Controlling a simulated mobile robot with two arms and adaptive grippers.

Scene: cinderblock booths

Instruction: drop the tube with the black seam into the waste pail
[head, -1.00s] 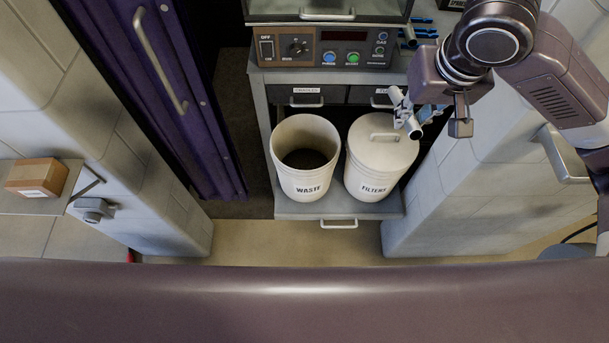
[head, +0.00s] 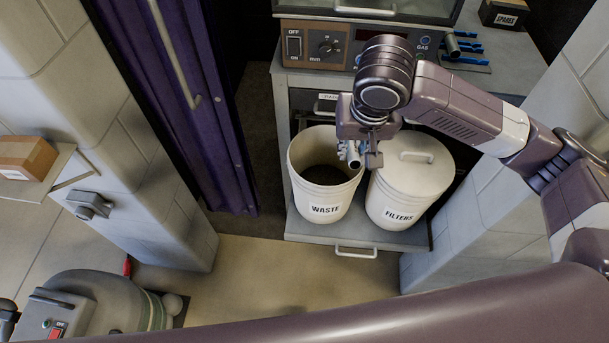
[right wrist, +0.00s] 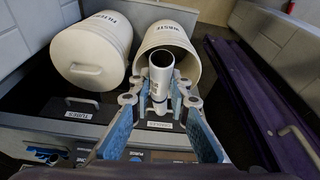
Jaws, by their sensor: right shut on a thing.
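The waste pail (head: 321,188) is a white open bucket marked WASTE, standing upright on a low pull-out shelf. My right gripper (head: 350,153) is above its right rim, and its jaws are small and partly hidden by the wrist. In the right wrist view, the gripper (right wrist: 160,100) is shut on a pale tube (right wrist: 161,78) with a dark open end. The tube points towards the mouth of the waste pail (right wrist: 190,40), seen behind it. I cannot make out a black seam on the tube. My left gripper is out of view.
A lidded white pail (head: 408,195) marked FILTERS stands just right of the waste pail. A purple curtain (head: 190,110) hangs to the left. Block walls flank the booth. Blue-handled items (head: 462,50) lie on the counter behind my arm. A carton (head: 25,158) sits on a left shelf.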

